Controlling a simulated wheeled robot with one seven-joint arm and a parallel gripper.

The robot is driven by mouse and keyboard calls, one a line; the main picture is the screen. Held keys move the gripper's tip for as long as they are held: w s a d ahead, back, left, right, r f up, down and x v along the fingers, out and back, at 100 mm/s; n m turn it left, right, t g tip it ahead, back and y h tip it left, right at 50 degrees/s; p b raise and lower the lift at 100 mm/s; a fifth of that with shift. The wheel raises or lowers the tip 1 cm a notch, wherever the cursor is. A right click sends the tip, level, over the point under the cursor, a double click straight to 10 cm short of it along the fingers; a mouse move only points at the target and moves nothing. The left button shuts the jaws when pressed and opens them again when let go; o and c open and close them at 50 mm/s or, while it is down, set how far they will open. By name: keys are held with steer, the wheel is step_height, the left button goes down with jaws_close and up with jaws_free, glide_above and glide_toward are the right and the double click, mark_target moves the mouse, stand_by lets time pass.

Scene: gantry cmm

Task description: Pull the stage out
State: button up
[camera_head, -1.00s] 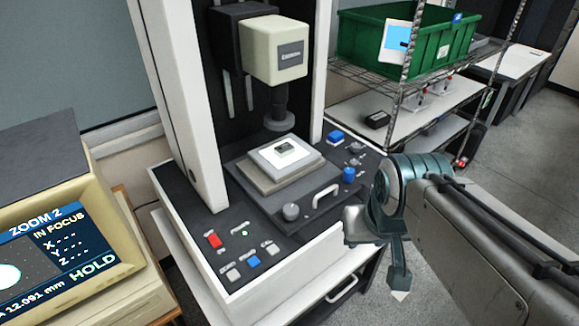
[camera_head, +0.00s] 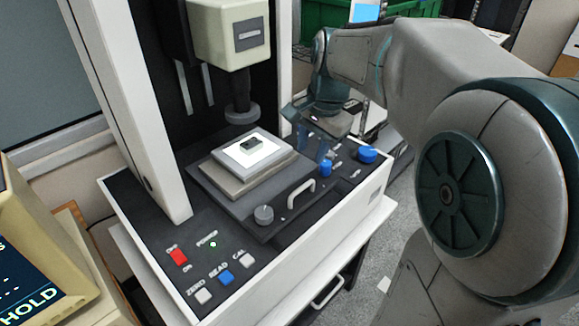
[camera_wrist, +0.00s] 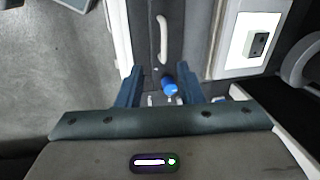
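The stage (camera_head: 218,187) is a grey plate on the machine's bed, bearing a lit white square (camera_head: 240,161) with a small dark part (camera_head: 250,145) on it. A white bar handle (camera_head: 300,190) stands on the dark strip along its front; it also shows in the wrist view (camera_wrist: 163,40). My gripper (camera_head: 322,142) hangs above the panel, right of and behind the handle. In the wrist view, its two blue fingers (camera_wrist: 162,82) are apart with nothing gripped. A blue knob (camera_wrist: 169,88) shows below, between them. The handle lies beyond the fingertips, untouched.
A grey knob (camera_head: 264,214) stands left of the handle, and a large blue knob (camera_head: 367,155) stands to the right. Red, blue and white buttons (camera_head: 226,277) are at front left. The optical head (camera_head: 235,35) overhangs the stage. Open floor lies right of the machine.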

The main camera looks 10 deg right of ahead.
steer(key=w, duration=0.1)
glide_toward(300, 189)
steer(key=shift+m, duration=0.4)
steer(key=x, duration=0.8)
jaws_close()
